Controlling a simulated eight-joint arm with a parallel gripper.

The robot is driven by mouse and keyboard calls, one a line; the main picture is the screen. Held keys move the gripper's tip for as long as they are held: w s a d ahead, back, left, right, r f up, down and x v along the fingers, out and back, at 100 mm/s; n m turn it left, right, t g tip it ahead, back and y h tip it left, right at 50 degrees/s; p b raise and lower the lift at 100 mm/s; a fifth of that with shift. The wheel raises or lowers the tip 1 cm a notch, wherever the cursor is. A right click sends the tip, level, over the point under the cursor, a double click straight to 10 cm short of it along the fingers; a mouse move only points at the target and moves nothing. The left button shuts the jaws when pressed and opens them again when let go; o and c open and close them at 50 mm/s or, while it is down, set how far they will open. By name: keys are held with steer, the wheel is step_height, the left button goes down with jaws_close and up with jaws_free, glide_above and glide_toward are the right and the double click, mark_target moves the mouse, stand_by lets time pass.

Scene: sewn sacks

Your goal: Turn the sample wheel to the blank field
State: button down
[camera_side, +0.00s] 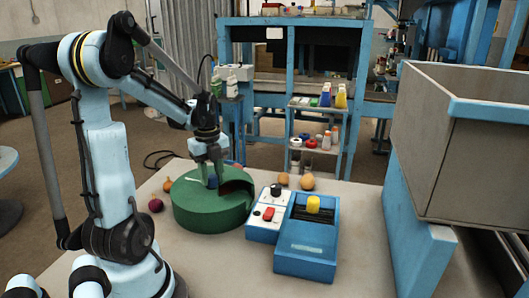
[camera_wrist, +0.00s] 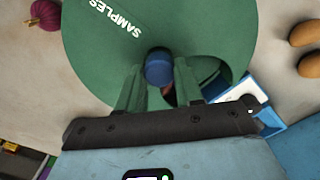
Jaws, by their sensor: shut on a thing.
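The sample wheel (camera_side: 205,213) is a round green drum on the table. White lettering "SAMPLES" shows on its top in the wrist view (camera_wrist: 95,55). A blue knob (camera_wrist: 159,66) stands at the middle of the wheel and also shows in the side view (camera_side: 213,182). My gripper (camera_side: 212,180) points down over the wheel, its green fingers shut on the knob. In the wrist view the fingers (camera_wrist: 158,85) stand on either side of the knob. A dark opening (camera_side: 236,187) shows in the wheel's top at the right; its contents and any blank field cannot be made out.
A white and blue control box (camera_side: 267,214) with a red switch and a blue box (camera_side: 307,240) with a yellow knob stand right of the wheel. Onions (camera_side: 155,205) lie left, brown potatoes (camera_side: 307,183) behind the boxes. A large grey bin (camera_side: 450,150) rises at the right.

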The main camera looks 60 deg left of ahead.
steer(key=shift+d+m, duration=0.1)
steer(key=shift+m, duration=1.4)
steer(key=c, duration=0.7)
jaws_free()
steer(key=shift+c, duration=0.2)
steer(key=shift+r, duration=0.1)
step_height(320, 180, up, 12)
